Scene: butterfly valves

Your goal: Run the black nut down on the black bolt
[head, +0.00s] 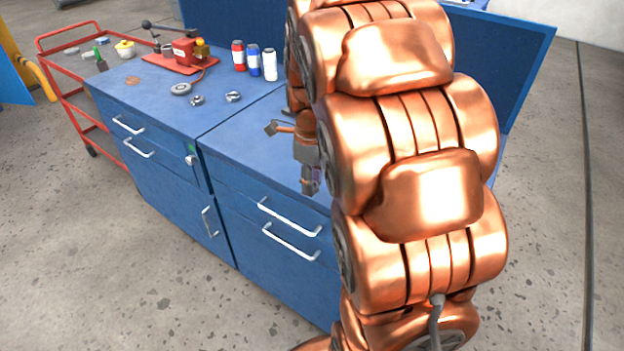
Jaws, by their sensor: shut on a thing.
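My gripper (311,186) points down over the right part of the blue workbench (250,150), at the left edge of my copper-coloured arm. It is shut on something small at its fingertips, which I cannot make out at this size. I cannot make out the black nut or the black bolt. My arm hides much of the right part of the bench, including what lies behind and right of the gripper.
A red device (184,52) on a red base, a grey disc (181,89), small metal parts (233,96) and several bottles (254,60) stand on the bench's left part. A red trolley (75,77) stands at left. The bench top just left of my gripper looks clear.

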